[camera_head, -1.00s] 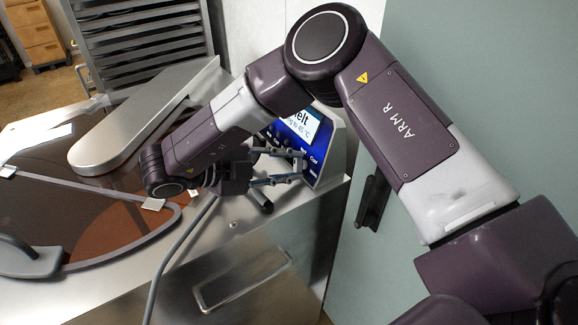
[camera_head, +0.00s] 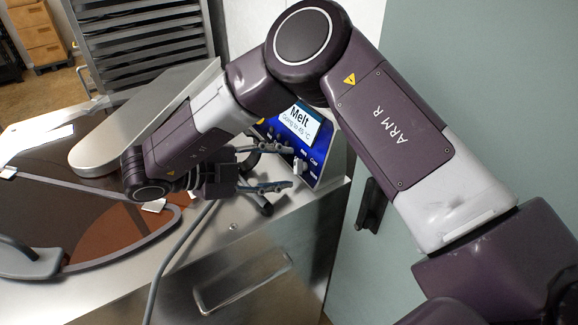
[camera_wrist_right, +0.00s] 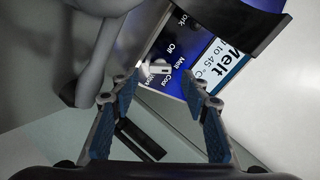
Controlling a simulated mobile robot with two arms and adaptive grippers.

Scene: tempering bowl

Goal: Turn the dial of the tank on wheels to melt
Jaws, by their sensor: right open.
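The tank on wheels (camera_head: 240,270) has a blue control panel (camera_head: 325,160) at its back right corner. Its screen (camera_head: 297,122) reads "Melt" and "Going to 45 °C". The pale dial (camera_wrist_right: 152,75) shows on the panel in the right wrist view, near the words Off, Melt and Cool; its exact pointing is hard to read. My right gripper (camera_head: 285,168) is open and empty in front of the panel, its fingers spread either side of the dial. In the right wrist view its fingertips (camera_wrist_right: 163,79) appear apart from the dial. My left gripper is not in view.
The tank's top holds brown chocolate (camera_head: 95,225) under a curved guard rail, with a long metal cover (camera_head: 140,120) behind. A grey cable runs down the tank's front. A rack (camera_head: 140,40) stands behind; a pale green door with a dark handle (camera_head: 372,205) is at right.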

